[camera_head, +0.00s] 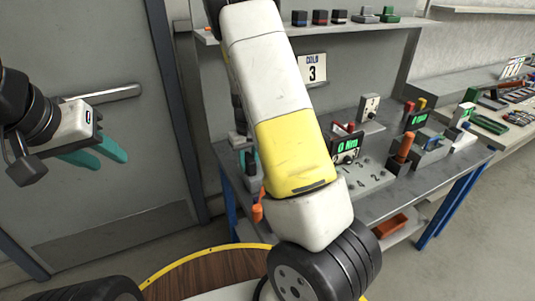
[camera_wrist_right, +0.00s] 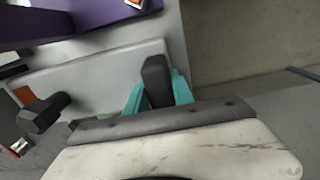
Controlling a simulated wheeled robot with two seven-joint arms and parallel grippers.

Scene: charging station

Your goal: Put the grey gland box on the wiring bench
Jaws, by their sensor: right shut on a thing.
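My right gripper (camera_wrist_right: 158,92) is shut on a dark grey block (camera_wrist_right: 156,75), seen end-on between its teal fingers in the right wrist view. I cannot tell from this angle whether it is the grey gland box. In the head view my right arm covers most of that gripper and what it holds. A small grey box with a knob-like top (camera_head: 365,16) stands on the upper shelf. A bench with boards (camera_head: 455,82) at the right looks like the wiring bench. My left gripper (camera_head: 112,160) is open and empty in front of the grey door.
The upper shelf (camera_head: 400,24) also holds several small dark boxes and a green one (camera_head: 389,15). A blue-legged bench (camera_head: 405,205) carries a meter (camera_head: 346,148), orange-handled tools and devices. An orange tray (camera_head: 391,224) sits below. The floor at right is clear.

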